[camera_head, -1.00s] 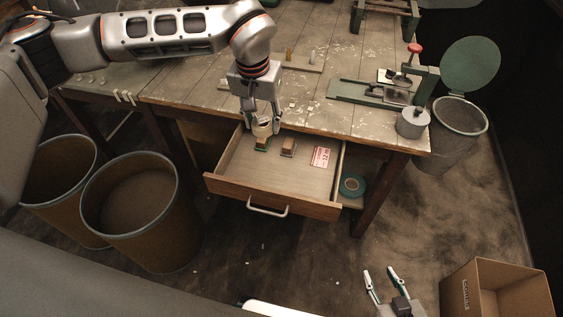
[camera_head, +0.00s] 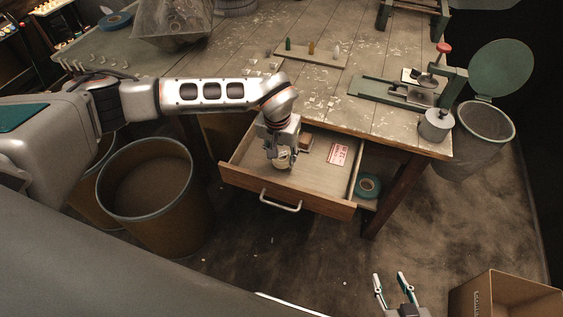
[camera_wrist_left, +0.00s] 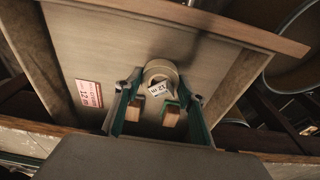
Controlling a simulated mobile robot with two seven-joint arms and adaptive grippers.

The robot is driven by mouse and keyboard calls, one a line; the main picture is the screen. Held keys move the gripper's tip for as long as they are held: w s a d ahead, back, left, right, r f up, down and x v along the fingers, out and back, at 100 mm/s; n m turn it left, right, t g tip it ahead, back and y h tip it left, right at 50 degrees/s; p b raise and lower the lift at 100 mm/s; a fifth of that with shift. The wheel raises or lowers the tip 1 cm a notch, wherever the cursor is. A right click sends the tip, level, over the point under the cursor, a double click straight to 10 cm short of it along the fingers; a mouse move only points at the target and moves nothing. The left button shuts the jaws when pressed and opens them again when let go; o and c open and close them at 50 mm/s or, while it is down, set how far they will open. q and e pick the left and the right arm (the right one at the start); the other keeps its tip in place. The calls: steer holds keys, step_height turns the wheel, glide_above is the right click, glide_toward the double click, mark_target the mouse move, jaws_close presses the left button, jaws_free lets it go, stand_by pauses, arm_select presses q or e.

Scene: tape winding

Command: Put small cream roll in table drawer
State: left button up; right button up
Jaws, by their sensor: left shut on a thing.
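The small cream roll (camera_head: 283,160) is between my left gripper's fingertips (camera_head: 281,163), low inside the open table drawer (camera_head: 290,192). In the left wrist view the roll (camera_wrist_left: 161,72) has a white label in its hole, and the left gripper (camera_wrist_left: 160,87) is shut on it. The drawer's pale floor (camera_wrist_left: 112,62) is just beyond; I cannot tell whether the roll touches it. My right gripper (camera_head: 393,291) is open and empty at the bottom of the head view, away from the table.
In the drawer lie a red-and-white card (camera_head: 339,153) and two small blocks, one brown (camera_wrist_left: 134,108) and one with green (camera_wrist_left: 171,116). A green tape roll (camera_head: 368,185) is on the shelf beside the drawer. Bins (camera_head: 157,198) stand left; a cardboard box (camera_head: 503,298) is at lower right.

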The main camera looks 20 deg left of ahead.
mark_target(281, 162)
arm_select(q)
steer(key=shift+f, duration=1.8)
steer(key=shift+f, duration=0.15)
steer(key=o, duration=1.2)
steer(key=shift+r, duration=0.45)
steer(key=r, duration=0.3)
steer(key=s+r, duration=0.1)
steer(key=r, duration=0.3)
steer(key=s+r+p, duration=0.1)
steer(key=r, duration=0.3)
steer(key=shift+r, duration=0.15)
